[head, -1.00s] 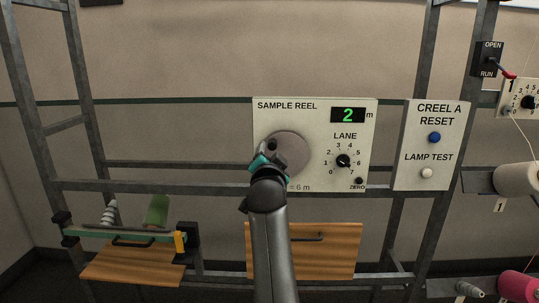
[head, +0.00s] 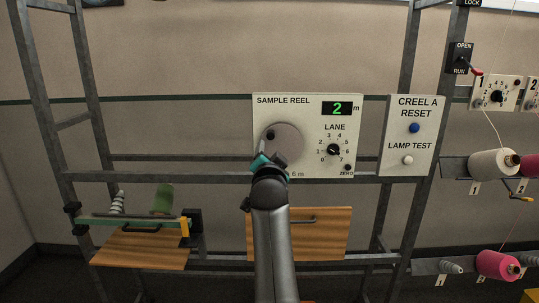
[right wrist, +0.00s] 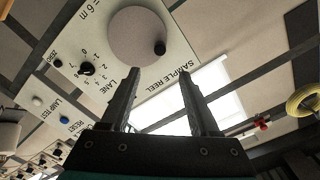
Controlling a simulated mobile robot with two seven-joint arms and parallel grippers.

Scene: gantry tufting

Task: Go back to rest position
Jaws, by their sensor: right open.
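The sample reel panel (head: 300,105) is upright on the rack, with a green "2" on its display (head: 337,108). Its grey reel disc (head: 287,140) has a dark crank knob (head: 270,135) at the upper left. My right gripper (head: 259,160) is in front of the disc's lower left edge in the head view; its fingers are mostly hidden there. In the right wrist view the two fingers (right wrist: 165,95) stand apart with nothing between them, and the disc (right wrist: 140,35) and knob (right wrist: 160,48) are beyond them, apart from the tips. My left gripper is not in view.
The Creel A reset panel (head: 412,105) is right of the reel panel. Yarn cones (head: 490,163) and a pink spool (head: 497,264) sit on the right shelves. A wooden drawer front (head: 330,230) is behind my arm, and a wooden board (head: 140,250) is at the lower left.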

